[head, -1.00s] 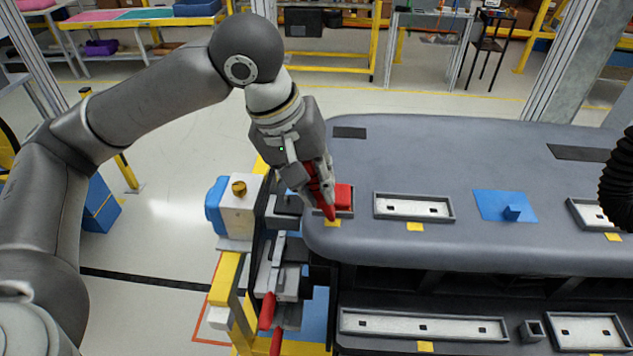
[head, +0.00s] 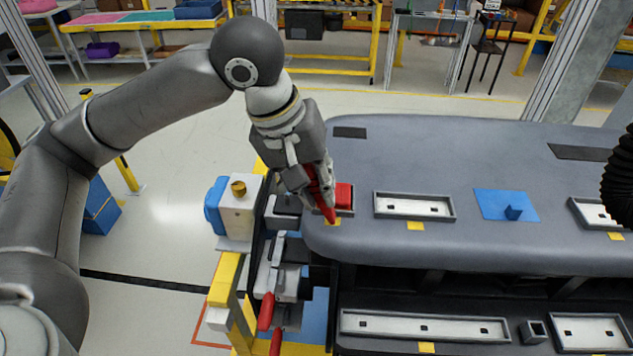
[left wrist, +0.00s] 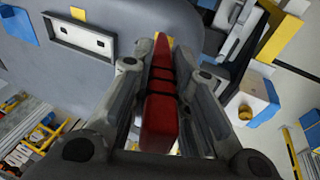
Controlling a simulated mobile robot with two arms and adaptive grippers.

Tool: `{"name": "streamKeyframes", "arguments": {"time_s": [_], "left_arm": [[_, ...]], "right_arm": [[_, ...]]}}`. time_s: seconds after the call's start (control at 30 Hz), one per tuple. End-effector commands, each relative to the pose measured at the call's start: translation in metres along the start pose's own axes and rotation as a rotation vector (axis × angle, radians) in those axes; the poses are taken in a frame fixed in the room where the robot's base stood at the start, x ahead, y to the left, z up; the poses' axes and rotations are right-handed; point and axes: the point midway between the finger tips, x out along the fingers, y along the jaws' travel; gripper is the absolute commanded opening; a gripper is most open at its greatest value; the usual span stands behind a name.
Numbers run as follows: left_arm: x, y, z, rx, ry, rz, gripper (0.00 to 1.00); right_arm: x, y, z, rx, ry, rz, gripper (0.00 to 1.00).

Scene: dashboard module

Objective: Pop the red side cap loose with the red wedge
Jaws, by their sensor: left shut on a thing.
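The red side cap (head: 344,195) sits in a dark-framed recess at the left end of the grey dashboard (head: 480,150). My left gripper (head: 318,180) is shut on the red wedge (head: 322,196), which points down toward the dashboard. The wedge is at the cap's left side in the head view; whether it touches the cap or enters its edge I cannot tell. In the left wrist view the wedge (left wrist: 160,118) is between both fingers, and I cannot make out the cap there. My right gripper is not in view.
White panels in dark frames (head: 413,206) and a blue plate with a small block (head: 490,205) lie right of the cap. Red-handled clamps (head: 267,311) and a white-and-blue unit (head: 236,208) stand at the dashboard's left end. A black ribbed hose (head: 619,180) is at the right edge.

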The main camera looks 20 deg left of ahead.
Motion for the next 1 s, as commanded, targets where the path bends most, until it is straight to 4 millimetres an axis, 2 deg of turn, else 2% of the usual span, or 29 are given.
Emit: {"name": "streamKeyframes", "arguments": {"time_s": [1.0], "left_arm": [[0.011,-0.004,0.002,0.001,-0.001,-0.001,0.0]], "right_arm": [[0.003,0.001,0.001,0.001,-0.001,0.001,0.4]]}}
